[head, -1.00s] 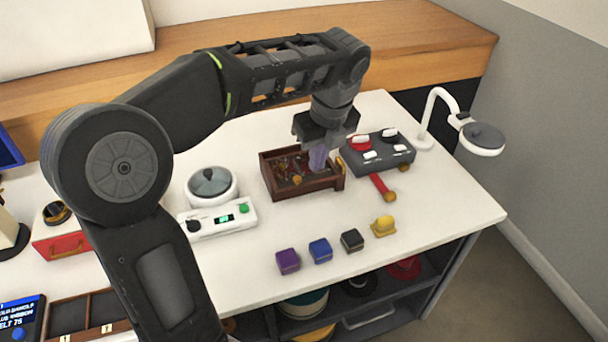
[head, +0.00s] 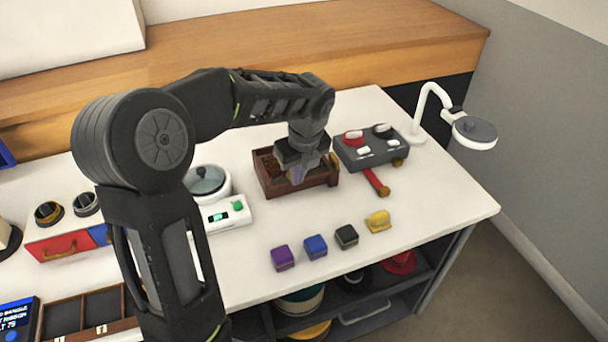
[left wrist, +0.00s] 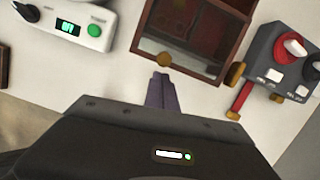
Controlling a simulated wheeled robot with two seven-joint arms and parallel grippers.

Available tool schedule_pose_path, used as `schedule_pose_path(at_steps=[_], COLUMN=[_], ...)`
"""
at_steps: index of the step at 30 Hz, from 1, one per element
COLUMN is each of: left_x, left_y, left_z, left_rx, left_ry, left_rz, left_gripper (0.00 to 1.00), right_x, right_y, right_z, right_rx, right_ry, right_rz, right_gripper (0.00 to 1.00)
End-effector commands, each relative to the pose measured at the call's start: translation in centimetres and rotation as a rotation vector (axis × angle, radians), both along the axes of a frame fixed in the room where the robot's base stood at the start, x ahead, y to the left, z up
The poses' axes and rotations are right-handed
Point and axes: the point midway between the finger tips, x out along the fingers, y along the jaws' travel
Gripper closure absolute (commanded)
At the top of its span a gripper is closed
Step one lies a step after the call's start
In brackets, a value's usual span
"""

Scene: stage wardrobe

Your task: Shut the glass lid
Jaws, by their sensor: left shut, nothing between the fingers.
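A brown wooden box (head: 328,178) stands on the white table. The left wrist view shows it from above (left wrist: 232,40), with a greyish glass pane (left wrist: 195,64) along its near part and a brass knob (left wrist: 163,60) at its near edge. I cannot tell how far the pane covers the box. My left gripper (head: 296,179) is shut and empty, pointing down over the near side of the box in the head view. In the left wrist view its purple fingertips (left wrist: 161,80) are just below the knob; contact is unclear. My right gripper is not in view.
A grey control box (head: 372,150) with a red-handled lever (head: 376,181) stands close right of the box. A white appliance with a round lidded pot (head: 206,181) is at left. Purple (head: 282,258), blue (head: 315,246), black (head: 346,236) and yellow (head: 378,221) blocks line the front.

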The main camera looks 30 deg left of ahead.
Motion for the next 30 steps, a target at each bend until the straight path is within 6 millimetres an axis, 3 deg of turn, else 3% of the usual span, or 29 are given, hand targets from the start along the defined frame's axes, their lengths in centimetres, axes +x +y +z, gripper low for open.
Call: schedule_pose_path(at_steps=[14, 23, 30], left_x=[0.4, 2.8, 3.0], left_y=[0.7, 4.4, 4.6], left_z=[0.0, 0.2, -0.2], left_rx=[0.0, 0.0, 0.002], left_ry=[0.002, 0.003, 0.002], left_rz=[-0.001, 0.002, -0.001], left_gripper=[1.0, 1.0, 1.0], right_x=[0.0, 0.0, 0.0], right_y=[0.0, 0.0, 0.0], right_z=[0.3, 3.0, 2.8], right_rx=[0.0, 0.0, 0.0], right_ry=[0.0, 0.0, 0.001], right_rz=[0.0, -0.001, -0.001], right_gripper=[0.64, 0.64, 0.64])
